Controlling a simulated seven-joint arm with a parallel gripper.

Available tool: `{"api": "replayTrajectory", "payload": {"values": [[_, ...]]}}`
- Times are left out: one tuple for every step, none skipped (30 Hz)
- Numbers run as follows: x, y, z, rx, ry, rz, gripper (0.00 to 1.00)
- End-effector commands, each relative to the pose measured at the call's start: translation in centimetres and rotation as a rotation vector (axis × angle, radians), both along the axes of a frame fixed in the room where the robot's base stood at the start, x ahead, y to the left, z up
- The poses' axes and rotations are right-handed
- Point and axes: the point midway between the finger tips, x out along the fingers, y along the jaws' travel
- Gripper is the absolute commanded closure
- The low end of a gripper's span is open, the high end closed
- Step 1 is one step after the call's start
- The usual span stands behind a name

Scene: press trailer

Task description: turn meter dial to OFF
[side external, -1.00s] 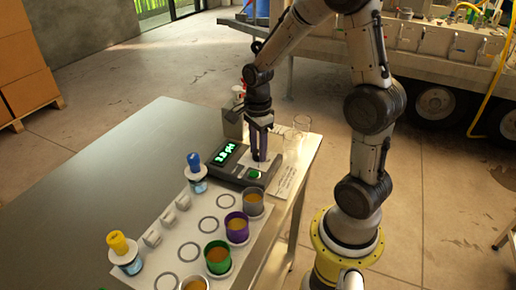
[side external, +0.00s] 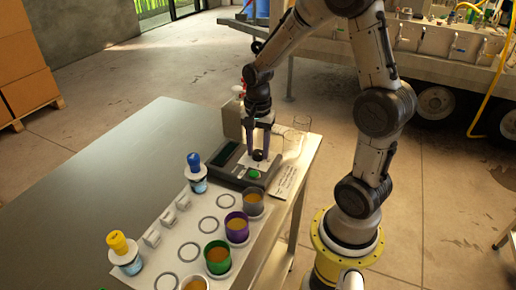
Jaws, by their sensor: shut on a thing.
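The grey meter (side external: 229,175) sits on the metal table near its right edge. Its screen (side external: 227,154) is dark. A green button (side external: 254,174) is on its front part. The black round dial (side external: 258,156) is on the meter's top, behind the green button. My gripper (side external: 258,153) points down over the meter, its fingers on either side of the dial and shut on it. The dial's marks are too small to read.
Several cups with orange-brown contents, such as the purple one (side external: 236,226), stand on a white mat (side external: 190,238) in front. A blue-capped bottle (side external: 195,172) stands left of the meter. Clear glassware (side external: 296,138) stands right of the gripper. The table's left side is clear.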

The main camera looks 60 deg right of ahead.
Motion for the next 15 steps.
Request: {"api": "replayTrajectory", "payload": {"values": [[0.01,0.01,0.06,0.0,-0.001,0.045,1.0],[0.02,0.01,0.05,0.0,-0.001,0.074,1.0],[0.02,0.01,0.04,0.0,-0.001,0.111,1.0],[0.03,0.01,0.04,0.0,-0.001,0.14,1.0],[0.03,0.01,0.05,0.0,-0.001,0.169,1.0],[0.03,0.01,0.05,0.0,-0.001,0.206,1.0],[0.02,0.01,0.04,0.0,-0.001,0.235,1.0],[0.0,0.02,0.04,0.0,-0.001,0.264,1.0],[0.01,0.02,0.04,0.0,-0.001,0.301,1.0],[0.01,0.02,0.05,0.0,-0.001,0.33,1.0],[0.02,0.01,0.06,0.0,-0.001,0.359,1.0],[0.03,0.01,0.06,0.0,-0.001,0.396,1.0],[0.02,0.01,0.05,0.0,-0.001,0.425,1.0],[0.01,0.02,0.04,0.0,0.0,0.453,1.0],[0.01,0.02,0.03,0.001,0.0,0.491,1.0]]}}
